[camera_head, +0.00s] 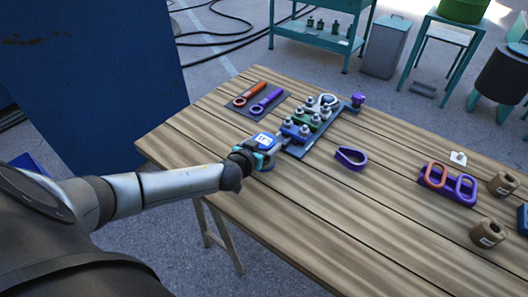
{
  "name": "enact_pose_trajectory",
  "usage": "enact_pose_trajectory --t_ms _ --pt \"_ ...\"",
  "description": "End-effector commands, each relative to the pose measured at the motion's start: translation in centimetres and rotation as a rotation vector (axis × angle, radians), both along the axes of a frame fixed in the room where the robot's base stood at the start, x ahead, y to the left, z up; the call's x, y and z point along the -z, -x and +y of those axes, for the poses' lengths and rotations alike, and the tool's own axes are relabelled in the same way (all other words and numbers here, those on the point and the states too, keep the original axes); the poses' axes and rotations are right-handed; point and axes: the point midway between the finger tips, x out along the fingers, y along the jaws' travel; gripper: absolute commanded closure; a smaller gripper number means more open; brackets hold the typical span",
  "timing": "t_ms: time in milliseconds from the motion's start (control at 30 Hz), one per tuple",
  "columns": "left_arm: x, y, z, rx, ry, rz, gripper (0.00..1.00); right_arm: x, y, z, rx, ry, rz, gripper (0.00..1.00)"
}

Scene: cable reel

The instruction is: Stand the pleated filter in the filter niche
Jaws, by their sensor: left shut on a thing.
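My left gripper (266,160) reaches in from the left over the near-left part of the wooden table. It is close to the near end of a dark blue rack (297,151). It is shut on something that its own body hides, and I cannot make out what. I cannot identify a pleated filter or a filter niche in this view. My right gripper is not in view.
The rack carries several grey-topped pieces. A dark mat with a red tool (248,94) and a purple tool (267,99) lies beyond it. A purple loop (350,158) lies to the right. Brown blocks (488,233) stand far right. The table's near middle is clear.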

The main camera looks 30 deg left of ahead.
Motion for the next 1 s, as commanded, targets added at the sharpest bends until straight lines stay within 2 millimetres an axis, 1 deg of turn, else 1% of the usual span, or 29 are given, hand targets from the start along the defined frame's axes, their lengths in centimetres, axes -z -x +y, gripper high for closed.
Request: enact_pose_trajectory --t_ms 33,400,500,767,867,1000 --pt "0.0 0.0 0.0 0.0 0.0 0.0 0.49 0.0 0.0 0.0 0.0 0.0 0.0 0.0" --pt "0.0 0.0 0.0 0.0 0.0 0.0 0.91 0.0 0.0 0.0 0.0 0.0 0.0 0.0" --pt "-0.1 -0.1 0.0 0.0 0.0 -0.003 1.0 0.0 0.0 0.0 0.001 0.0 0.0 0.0" --pt "-0.5 -0.1 0.0 -0.001 -0.001 -0.003 1.0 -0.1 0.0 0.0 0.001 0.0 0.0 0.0" --pt "-1.2 -0.1 0.1 -0.002 0.0 -0.004 1.0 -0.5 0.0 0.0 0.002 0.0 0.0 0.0" --pt "-3.3 -0.1 0.1 0.001 -0.001 -0.005 1.0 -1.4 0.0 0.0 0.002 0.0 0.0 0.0"
